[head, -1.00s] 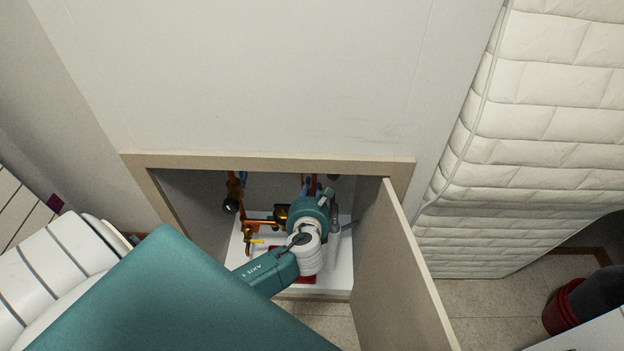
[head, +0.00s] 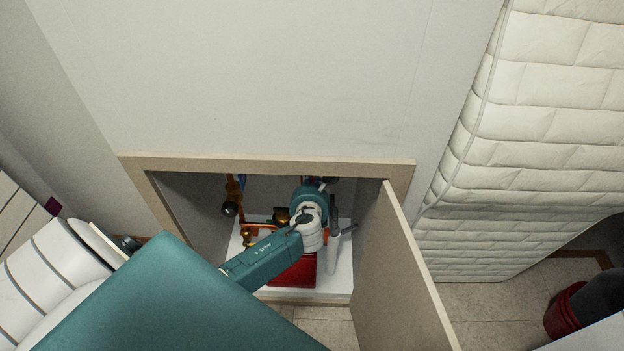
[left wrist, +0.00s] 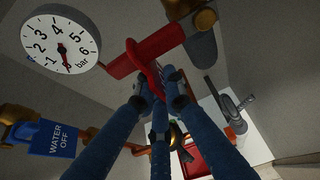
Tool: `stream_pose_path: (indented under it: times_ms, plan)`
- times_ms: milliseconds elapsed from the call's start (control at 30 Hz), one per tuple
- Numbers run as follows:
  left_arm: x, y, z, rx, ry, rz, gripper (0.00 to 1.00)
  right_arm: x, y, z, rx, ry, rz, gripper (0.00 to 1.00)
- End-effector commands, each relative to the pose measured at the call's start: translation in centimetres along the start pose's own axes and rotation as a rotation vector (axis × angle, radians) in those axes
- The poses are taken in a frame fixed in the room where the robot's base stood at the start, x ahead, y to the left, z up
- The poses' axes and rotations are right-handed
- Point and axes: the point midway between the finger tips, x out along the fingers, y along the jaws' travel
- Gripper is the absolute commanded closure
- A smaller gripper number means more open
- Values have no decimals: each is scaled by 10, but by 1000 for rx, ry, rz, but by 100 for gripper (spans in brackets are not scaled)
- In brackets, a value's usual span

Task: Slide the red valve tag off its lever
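In the left wrist view, a red lever (left wrist: 158,45) crosses the top, beside the gauge. The thin red valve tag (left wrist: 134,52) is looped around it and hangs tilted, seen nearly edge-on. The blue fingers of my left gripper (left wrist: 157,84) come up from below and converge on the tag's lower part, which sits between their tips; they look shut on it. In the head view my left wrist (head: 310,198) is inside the wall recess and hides the fingers, tag and lever. My right gripper is in neither view.
A pressure gauge (left wrist: 60,44) and a blue WATER OFF tag (left wrist: 53,138) are at the left in the wrist view. A red box (head: 293,272) and a grey cylinder (head: 332,250) stand on the white recess floor. The open door (head: 400,275) bounds the right side.

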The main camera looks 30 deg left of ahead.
Motion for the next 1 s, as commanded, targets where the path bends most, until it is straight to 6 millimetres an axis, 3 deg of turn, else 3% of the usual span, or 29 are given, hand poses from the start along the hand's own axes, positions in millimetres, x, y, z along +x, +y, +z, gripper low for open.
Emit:
stream_pose_path:
  times_ms: [1000]
  plan:
    - [-1,0,2,1,0,0,100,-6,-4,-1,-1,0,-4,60]
